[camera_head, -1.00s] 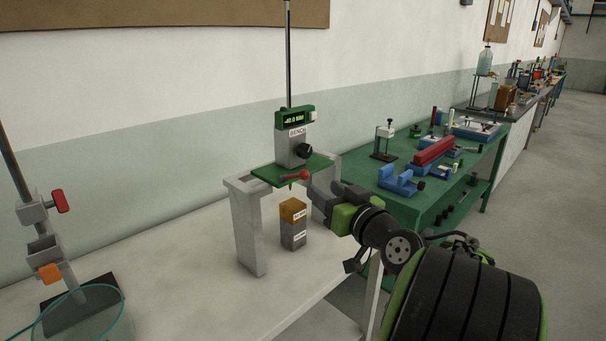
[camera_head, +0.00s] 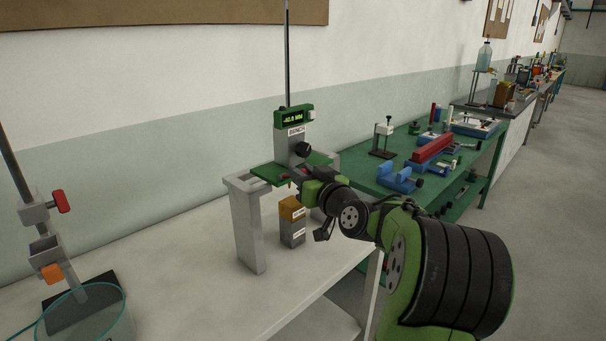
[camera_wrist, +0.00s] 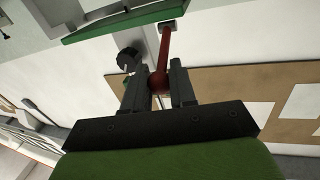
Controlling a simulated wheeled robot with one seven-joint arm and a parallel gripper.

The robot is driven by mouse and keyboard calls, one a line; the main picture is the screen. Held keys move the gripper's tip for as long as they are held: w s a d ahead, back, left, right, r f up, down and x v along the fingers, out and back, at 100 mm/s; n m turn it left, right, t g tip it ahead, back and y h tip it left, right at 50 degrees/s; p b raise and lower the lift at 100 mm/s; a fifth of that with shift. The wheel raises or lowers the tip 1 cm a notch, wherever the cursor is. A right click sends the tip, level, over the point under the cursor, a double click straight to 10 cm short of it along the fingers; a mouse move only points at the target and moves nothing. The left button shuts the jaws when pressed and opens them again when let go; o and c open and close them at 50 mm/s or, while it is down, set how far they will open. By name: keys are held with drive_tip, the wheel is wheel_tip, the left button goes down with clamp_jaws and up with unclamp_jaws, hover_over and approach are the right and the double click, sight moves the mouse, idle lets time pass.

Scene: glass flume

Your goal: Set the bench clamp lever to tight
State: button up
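The lever is a red rod with a ball end (camera_wrist: 164,50) and shows in the wrist view, running up to a small mount at the green plate's edge. In the head view my gripper mostly hides the lever. My gripper (camera_wrist: 160,88) has one finger on each side of the red ball. I cannot tell whether the fingers press on it or leave a small gap.
A grey stand (camera_head: 247,228) carries the green plate on the pale bench. A grey and orange block (camera_head: 292,229) stands under it. A clamp stand (camera_head: 66,290) and glass vessel (camera_head: 88,318) are at left. A green table (camera_head: 356,160) with blue and red tools is at right.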

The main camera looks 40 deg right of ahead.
clamp_jaws()
